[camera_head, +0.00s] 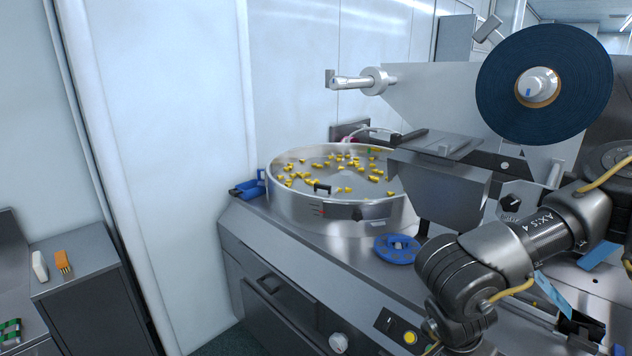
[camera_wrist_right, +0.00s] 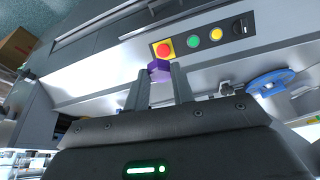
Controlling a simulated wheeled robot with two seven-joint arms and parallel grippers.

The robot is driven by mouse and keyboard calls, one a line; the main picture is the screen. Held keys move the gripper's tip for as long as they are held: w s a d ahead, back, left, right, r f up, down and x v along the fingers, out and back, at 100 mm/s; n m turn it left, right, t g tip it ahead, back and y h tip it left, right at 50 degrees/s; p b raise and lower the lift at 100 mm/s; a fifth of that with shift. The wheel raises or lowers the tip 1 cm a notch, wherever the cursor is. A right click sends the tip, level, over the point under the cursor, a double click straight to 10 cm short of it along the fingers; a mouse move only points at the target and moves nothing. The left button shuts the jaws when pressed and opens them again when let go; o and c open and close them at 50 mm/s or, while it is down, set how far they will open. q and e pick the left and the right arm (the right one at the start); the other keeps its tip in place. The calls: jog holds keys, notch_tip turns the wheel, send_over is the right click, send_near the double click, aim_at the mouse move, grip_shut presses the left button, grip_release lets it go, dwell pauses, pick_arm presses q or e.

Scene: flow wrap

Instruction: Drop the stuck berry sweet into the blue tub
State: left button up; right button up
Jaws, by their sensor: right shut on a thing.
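The berry sweet (camera_wrist_right: 159,69) is a small purple piece at the fingertips of my right gripper (camera_wrist_right: 158,84) in the right wrist view. That gripper is shut on it and holds it in front of the machine's button panel. In the head view my right arm comes in from the right, and its gripper is below the picture's edge. A blue container (camera_head: 248,188), which may be the blue tub, sits left of the round bowl, partly hidden by it. My left gripper is not in view.
A steel bowl (camera_head: 292,207) holds several yellow sweets. A blue ring-shaped part (camera_head: 397,248) lies on the machine top, right of the bowl. A dark film reel (camera_head: 500,88) stands at upper right. The red stop button (camera_wrist_right: 165,49) is close to the held sweet.

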jog(key=shift+d, duration=0.1)
jog(key=a+f+n, duration=0.1)
jog(key=n, duration=0.1)
jog(key=s+a+f+n+t+y, duration=0.1)
jog(key=n, duration=0.1)
jog(key=a+f+n+y, duration=0.1)
jog(key=n, duration=0.2)
jog(key=shift+s+a+t, duration=0.2)
jog(key=shift+s+t, duration=0.05)
jog(key=shift+t, duration=0.05)
